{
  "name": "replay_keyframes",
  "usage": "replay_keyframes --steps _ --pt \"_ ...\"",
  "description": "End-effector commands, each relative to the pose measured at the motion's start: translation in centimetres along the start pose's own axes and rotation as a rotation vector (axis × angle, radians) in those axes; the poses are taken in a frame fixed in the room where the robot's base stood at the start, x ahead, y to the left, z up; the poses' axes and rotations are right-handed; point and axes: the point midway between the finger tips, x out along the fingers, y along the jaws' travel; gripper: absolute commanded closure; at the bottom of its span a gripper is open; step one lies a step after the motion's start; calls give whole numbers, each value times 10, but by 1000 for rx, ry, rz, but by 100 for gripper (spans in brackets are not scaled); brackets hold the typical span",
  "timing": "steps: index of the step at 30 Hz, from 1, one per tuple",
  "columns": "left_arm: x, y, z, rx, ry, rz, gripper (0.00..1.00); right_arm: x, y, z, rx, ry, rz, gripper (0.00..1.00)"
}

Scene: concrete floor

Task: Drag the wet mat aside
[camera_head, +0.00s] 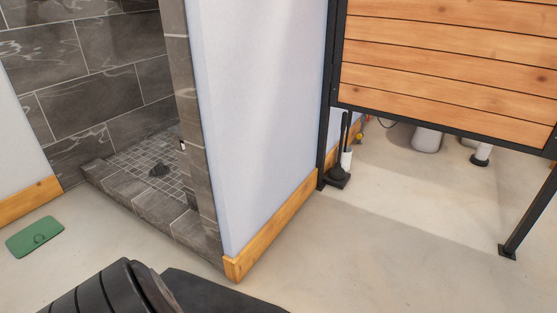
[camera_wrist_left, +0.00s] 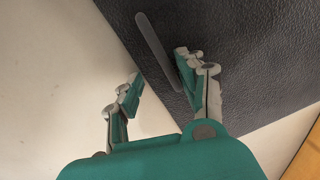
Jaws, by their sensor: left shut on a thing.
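The mat (camera_wrist_left: 255,60) is a dark grey, finely textured sheet on the pale floor, filling the upper right of the left wrist view. A lighter grey raised strip (camera_wrist_left: 155,45) runs near its left edge. In the head view a dark flat piece of it (camera_head: 225,298) seems to show at the bottom edge, partly hidden. My left gripper (camera_wrist_left: 160,88) has its two green-and-grey fingers at the mat's edge, one on each side of the strip's near end. It is shut on the mat there; the exact contact is unclear. My right gripper is in neither view.
A wall end with wooden skirting (camera_head: 270,235) stands just beyond the dark piece. A tiled shower curb (camera_head: 150,210) and a green mat-like slab (camera_head: 36,237) are at left. A black brush stand (camera_head: 337,180) and a panel leg (camera_head: 527,215) are at right. The floor between (camera_head: 400,250) is clear.

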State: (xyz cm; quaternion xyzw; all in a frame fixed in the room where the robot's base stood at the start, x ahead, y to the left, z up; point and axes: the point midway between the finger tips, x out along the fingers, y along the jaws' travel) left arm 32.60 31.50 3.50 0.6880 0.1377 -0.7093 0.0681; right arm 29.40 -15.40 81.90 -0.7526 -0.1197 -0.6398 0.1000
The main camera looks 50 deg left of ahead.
Motion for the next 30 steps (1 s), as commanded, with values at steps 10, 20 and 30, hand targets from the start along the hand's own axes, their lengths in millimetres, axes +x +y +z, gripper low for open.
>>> replay_keyframes --steps 10,20,30 --pt "-1 -6 -13 7 31 -6 50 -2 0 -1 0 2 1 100" --pt "-1 -6 -9 2 22 -4 33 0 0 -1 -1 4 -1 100" --pt "-19 -6 -9 3 22 -3 33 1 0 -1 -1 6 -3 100"
